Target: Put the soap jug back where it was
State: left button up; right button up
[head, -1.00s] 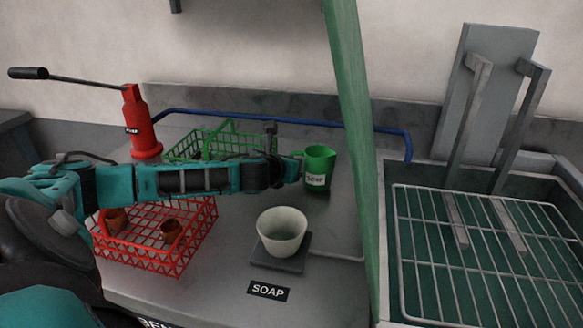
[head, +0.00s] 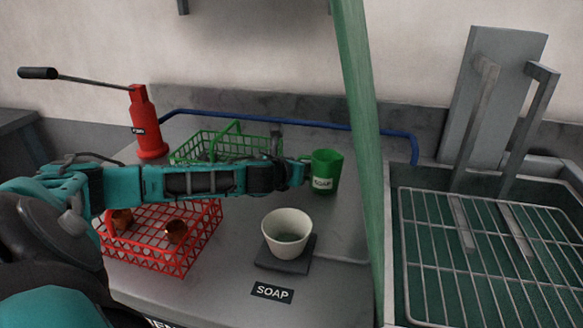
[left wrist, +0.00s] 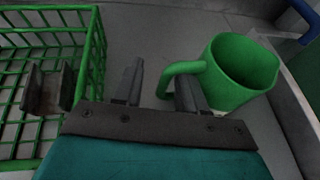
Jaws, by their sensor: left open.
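The soap jug (head: 326,172) is green, with a white SOAP label, and stands upright on the grey bench near the back. In the left wrist view the jug (left wrist: 238,75) is at the upper right, its handle (left wrist: 178,76) towards me. My left gripper (head: 303,172) is at the jug's left side, by the handle. In the left wrist view my left gripper (left wrist: 157,88) is open, and the handle's loop appears between its fingers; contact cannot be told. A SOAP label (head: 272,292) lies at the bench front, before a dark square pad (head: 283,262). My right gripper is not in view.
A white cup (head: 287,232) stands on the pad. A red basket (head: 155,249) with copper-coloured pieces and a green basket (head: 215,143) are left. A red pump (head: 146,122) stands behind. A green post (head: 358,150) and a sink rack (head: 480,240) are right.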

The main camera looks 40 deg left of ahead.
pick_arm(q)
jog(key=p+v, duration=0.1)
jog(key=v, duration=1.1)
jog(key=shift+r, duration=0.1)
